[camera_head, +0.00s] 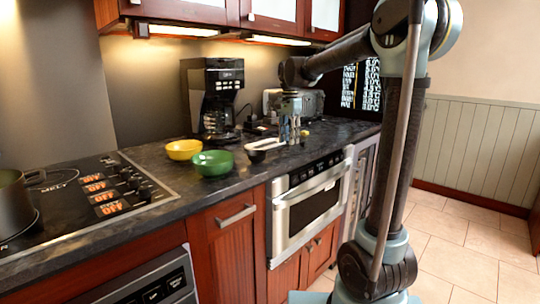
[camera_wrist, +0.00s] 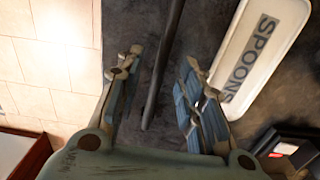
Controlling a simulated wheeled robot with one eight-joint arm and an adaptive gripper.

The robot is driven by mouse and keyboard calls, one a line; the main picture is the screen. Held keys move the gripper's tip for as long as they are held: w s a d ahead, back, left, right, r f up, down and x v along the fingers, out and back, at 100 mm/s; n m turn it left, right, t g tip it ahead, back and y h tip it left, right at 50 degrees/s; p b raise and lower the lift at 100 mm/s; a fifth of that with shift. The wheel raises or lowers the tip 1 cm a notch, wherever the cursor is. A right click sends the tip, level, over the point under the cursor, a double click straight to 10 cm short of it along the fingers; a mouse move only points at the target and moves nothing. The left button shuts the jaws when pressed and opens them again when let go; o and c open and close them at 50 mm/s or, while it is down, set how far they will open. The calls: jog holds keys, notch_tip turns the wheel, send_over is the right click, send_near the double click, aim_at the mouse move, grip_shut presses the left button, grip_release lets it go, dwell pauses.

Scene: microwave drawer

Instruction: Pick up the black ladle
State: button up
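The black ladle's thin dark handle (camera_wrist: 164,70) runs lengthwise between my fingers in the wrist view, with gaps on both sides. In the head view, a small dark bowl shape (camera_head: 257,155), apparently the ladle's bowl, shows on the counter near the front edge. My gripper (camera_wrist: 160,66) is open above the counter, its fingers on either side of the handle and apart from it. In the head view my gripper (camera_head: 290,134) points down over the counter. It hides part of the handle there.
A white spoon rest (camera_wrist: 262,45) marked SPOONS lies just right of the handle. Yellow (camera_head: 184,149) and green (camera_head: 212,163) bowls stand left on the dark counter (camera_head: 166,168). A coffee maker (camera_head: 212,95) and toaster (camera_head: 311,103) stand behind. A microwave drawer (camera_head: 311,195) is below.

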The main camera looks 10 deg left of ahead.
jog(key=shift+f, duration=1.65)
grip_shut()
